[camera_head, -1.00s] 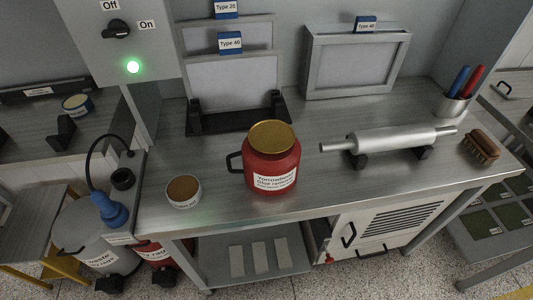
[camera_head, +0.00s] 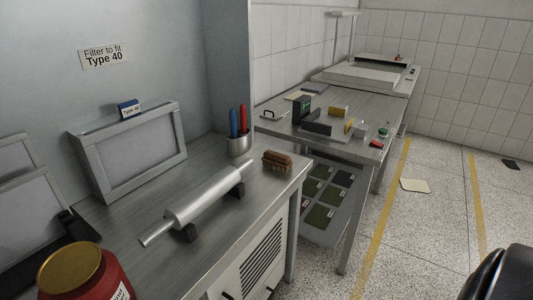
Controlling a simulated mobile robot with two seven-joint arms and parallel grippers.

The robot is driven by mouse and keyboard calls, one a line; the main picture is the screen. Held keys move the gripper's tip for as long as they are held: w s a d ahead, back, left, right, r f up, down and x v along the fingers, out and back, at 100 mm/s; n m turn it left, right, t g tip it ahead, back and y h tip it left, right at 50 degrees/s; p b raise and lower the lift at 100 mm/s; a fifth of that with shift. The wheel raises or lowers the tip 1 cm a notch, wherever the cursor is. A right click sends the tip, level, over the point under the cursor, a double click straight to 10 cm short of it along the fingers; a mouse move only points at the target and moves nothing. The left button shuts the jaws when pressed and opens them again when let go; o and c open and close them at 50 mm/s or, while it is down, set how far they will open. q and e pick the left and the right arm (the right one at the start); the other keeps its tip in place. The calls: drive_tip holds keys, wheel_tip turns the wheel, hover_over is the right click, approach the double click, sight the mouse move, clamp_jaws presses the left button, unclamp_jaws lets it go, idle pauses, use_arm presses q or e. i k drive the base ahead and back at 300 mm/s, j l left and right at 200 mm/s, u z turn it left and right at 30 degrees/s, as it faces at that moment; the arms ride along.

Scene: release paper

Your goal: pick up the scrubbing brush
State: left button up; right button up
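The scrubbing brush (camera_head: 277,160) has a brown wooden back and pale bristles facing down. It lies on the metal workbench (camera_head: 217,217) near its right end, just right of and in front of the pen cup. Nothing touches it from above. Neither of my grippers can be made out; a dark rounded shape (camera_head: 500,275) at the lower right edge is too cut off to identify.
A metal roller (camera_head: 200,198) rests on black stands left of the brush. A metal cup (camera_head: 239,146) holds red and blue pens behind it. A red jar (camera_head: 85,277) stands at lower left. A second table (camera_head: 345,108) stands beyond, with speckled floor between.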

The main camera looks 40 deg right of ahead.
sight(282, 162)
drive_tip(key=z, duration=1.3)
drive_tip(key=u, duration=1.6)
drive_tip(key=z, duration=1.1)
drive_tip(key=i+l, duration=0.25)
drive_tip(key=l, duration=0.2)
drive_tip(key=i+l+u, duration=0.25)
drive_tip(key=l, duration=0.4)
drive_tip(key=i+l+u, duration=0.15)
drive_tip(key=l, duration=0.2)
drive_tip(key=i+l+u, duration=0.1)
drive_tip(key=l, duration=0.25)
drive_tip(key=i, duration=0.1)
